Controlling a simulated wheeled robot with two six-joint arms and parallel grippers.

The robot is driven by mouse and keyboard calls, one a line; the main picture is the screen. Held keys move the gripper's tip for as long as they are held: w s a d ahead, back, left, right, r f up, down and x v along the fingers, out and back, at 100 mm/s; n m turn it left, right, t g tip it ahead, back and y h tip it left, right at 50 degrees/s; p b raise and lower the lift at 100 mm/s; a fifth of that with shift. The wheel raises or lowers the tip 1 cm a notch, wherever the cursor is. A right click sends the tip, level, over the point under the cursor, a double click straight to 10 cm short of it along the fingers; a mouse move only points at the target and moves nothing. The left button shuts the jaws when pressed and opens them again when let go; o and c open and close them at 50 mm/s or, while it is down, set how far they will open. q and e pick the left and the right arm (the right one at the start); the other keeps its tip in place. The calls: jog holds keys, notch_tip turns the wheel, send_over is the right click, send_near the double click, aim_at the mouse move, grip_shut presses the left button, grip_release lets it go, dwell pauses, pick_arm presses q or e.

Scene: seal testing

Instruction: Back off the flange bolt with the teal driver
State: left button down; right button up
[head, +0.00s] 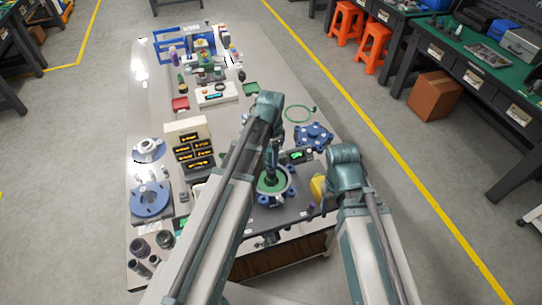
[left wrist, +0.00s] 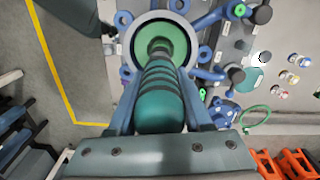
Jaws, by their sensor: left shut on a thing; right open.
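The teal driver (left wrist: 160,103) is held between the fingers of my left gripper (left wrist: 160,122) in the left wrist view. Its ribbed grip points away from the camera, and its far end is over the middle of a round flange with a green face (left wrist: 183,42). In the head view my left gripper (head: 271,166) is above this flange (head: 272,189) on the near part of the table. The bolt is hidden by the driver, so I cannot tell whether they touch. My right arm stands to the right in the head view; its gripper is hidden behind the arm.
A blue bolted fitting (head: 313,136) lies beyond the flange, and a yellow object (head: 318,186) is close by my right arm. A drawer rack (head: 190,145) and a blue disc (head: 150,200) stand to the left.

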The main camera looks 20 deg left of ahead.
pick_arm(q)
notch_tip(320, 180, up, 5)
jog(key=p, duration=0.5)
dwell(0.5)
